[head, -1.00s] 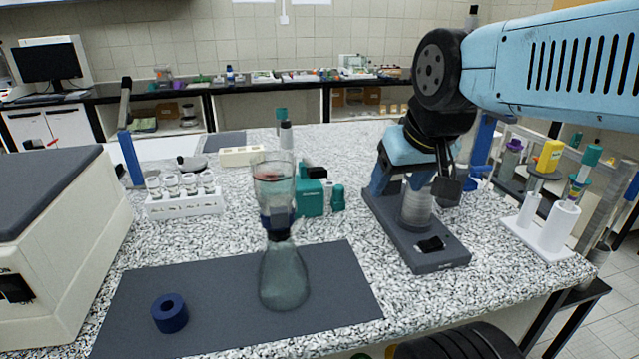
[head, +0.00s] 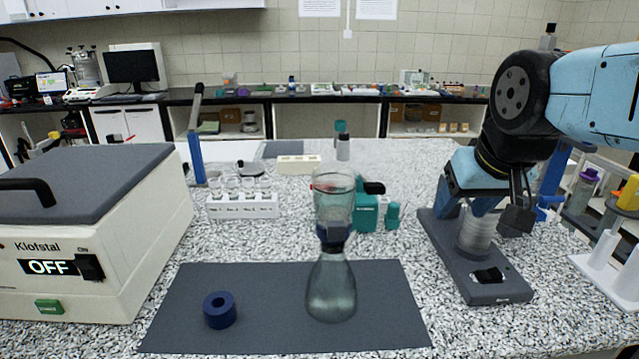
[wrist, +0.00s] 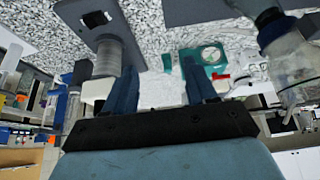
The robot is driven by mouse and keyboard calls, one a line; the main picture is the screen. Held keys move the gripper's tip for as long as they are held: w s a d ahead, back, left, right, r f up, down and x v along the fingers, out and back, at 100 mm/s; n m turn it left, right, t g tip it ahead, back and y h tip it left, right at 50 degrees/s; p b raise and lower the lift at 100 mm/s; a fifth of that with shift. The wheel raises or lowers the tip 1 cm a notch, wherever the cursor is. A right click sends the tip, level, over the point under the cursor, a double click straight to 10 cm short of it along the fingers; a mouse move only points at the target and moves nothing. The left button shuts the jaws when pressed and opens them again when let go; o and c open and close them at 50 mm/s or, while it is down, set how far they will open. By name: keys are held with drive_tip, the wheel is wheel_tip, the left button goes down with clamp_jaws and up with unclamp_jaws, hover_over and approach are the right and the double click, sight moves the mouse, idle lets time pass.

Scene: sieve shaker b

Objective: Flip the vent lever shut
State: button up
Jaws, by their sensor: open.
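A small red part (wrist: 219,76), possibly the vent lever, shows beside the teal device (wrist: 204,55) in the wrist view. In the head view red shows only through the clear funnel (head: 333,204), left of the teal device (head: 365,212), so its angle is unclear. My gripper (head: 463,212) is open and points down over the grey-based stand (head: 468,285), to the right of the teal device. In the wrist view my gripper's blue fingers (wrist: 160,75) are apart with nothing held. The red part lies beyond the right finger.
A glass flask (head: 331,290) under the funnel stands on a dark mat (head: 270,300) with a blue ring (head: 220,310). A white vial rack (head: 243,207) is behind. A Klofstal box (head: 110,275) reading OFF fills the left. A white holder (head: 608,262) is at right.

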drive_tip(key=shift+w+a+r, duration=0.1)
drive_tip(key=shift+w+r, duration=0.3)
drive_tip(key=shift+w, duration=0.1)
drive_tip(key=shift+c, duration=1.4)
drive_tip(key=shift+g, duration=0.9)
drive_tip(key=w+r, duration=0.2)
drive_tip(key=w, duration=0.1)
drive_tip(key=w+a+r, duration=0.1)
drive_tip(key=w, duration=0.2)
drive_tip(key=w+a+r, duration=0.1)
drive_tip(key=w+r, duration=0.1)
drive_tip(key=w, duration=0.1)
drive_tip(key=shift+w+a+r, duration=0.2)
drive_tip(key=shift+w+r, duration=0.1)
drive_tip(key=shift+w, duration=0.1)
clamp_jaws()
drive_tip(key=w+a+g, duration=0.2)
drive_tip(key=w+a, duration=0.3)
drive_tip(key=w, duration=0.7)
drive_tip(key=w+a+g, duration=0.2)
drive_tip(key=w+a, duration=0.3)
drive_tip(key=w, duration=0.6)
drive_tip(key=w+a+f+g, duration=0.2)
drive_tip(key=w+a+f, duration=0.5)
drive_tip(key=w, duration=0.3)
drive_tip(key=shift+a, duration=0.7)
drive_tip(key=shift+w, duration=0.1)
